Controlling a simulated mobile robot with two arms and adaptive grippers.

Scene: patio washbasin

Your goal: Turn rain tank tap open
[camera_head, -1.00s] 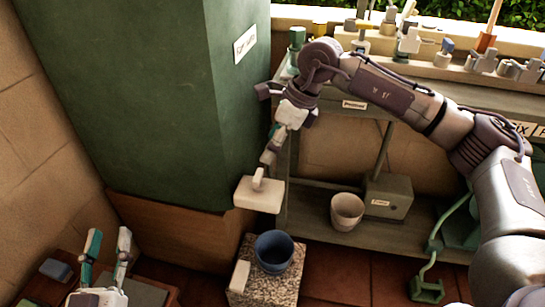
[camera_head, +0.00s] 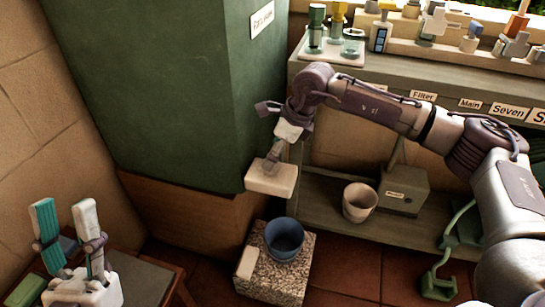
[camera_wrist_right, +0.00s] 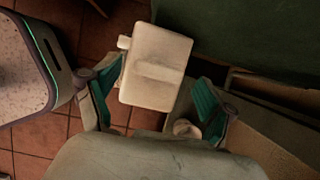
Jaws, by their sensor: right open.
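The rain tank (camera_head: 160,90) is the tall green box at the left of the head view, with a label near its right edge. Its tap is a cream block (camera_head: 272,179) with a raised ridge, at the tank's lower right corner. It also shows in the right wrist view (camera_wrist_right: 157,67). My right gripper (camera_head: 274,155) is over the tap from above. In the right wrist view its green-padded fingers (camera_wrist_right: 155,98) are spread, with the tap ahead between them; contact is not clear. My left gripper (camera_head: 66,220) is open and empty at the lower left.
A blue pot (camera_head: 284,240) stands on a speckled block (camera_head: 275,280) below the tap. A cream cup (camera_head: 359,202) and a grey box (camera_head: 404,190) sit on the low shelf. The bench top (camera_head: 450,90) behind my right arm holds several fittings.

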